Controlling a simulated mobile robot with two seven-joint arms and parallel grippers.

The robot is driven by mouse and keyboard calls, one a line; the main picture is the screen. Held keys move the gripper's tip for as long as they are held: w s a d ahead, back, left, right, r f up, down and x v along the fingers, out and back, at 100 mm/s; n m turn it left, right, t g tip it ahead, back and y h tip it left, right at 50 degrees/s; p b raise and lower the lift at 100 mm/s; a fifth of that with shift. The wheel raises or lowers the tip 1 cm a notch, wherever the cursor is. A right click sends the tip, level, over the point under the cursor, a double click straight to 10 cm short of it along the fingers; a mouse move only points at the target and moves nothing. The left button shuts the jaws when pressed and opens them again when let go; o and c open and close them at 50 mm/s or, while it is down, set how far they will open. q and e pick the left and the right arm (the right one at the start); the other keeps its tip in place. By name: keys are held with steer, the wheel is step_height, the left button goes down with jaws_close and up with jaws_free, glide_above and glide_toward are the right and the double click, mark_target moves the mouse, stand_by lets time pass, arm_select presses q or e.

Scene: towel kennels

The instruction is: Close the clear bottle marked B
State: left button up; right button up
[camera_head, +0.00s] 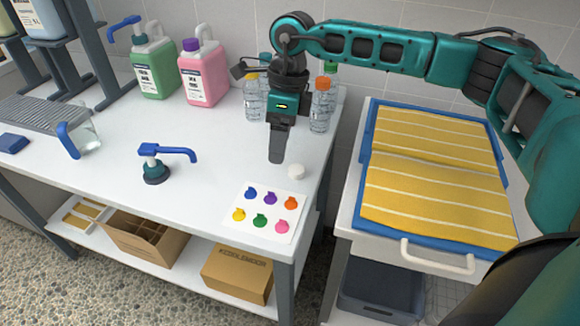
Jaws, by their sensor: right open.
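Several clear bottles stand at the back right of the white table. One with a yellow-orange cap (252,98) is left of my gripper, and one with an orange cap (320,108) is right of it. A green-capped one (331,70) is behind. Bottle letters are too small to read, so I cannot tell which is B. A small white cap (296,171) lies loose on the table. My right gripper (277,156) is open, pointing down just left of and behind the white cap, seen edge-on and hiding part of the bottles. My left gripper is not in view.
A card of coloured spots (265,211) lies at the front right. Green (153,68) and pink (203,75) jugs are at the back. A yellow towel (432,170) lies in a blue tray (363,167) on the right.

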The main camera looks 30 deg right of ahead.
step_height(320, 180, up, 2)
steer(key=h, duration=0.2)
glide_above(296, 169)
steer(key=shift+s, duration=0.35)
step_height(296, 169, down, 7)
steer(key=shift+f+b, duration=0.1)
steer(key=shift+b, duration=0.3)
steer(key=shift+f, duration=0.25)
steer(key=f, duration=0.5)
steer(key=shift+w+f+b, duration=0.15)
steer(key=shift+w+b, duration=0.15)
steer(key=shift+w, duration=0.05)
steer(key=shift+c, duration=0.3)
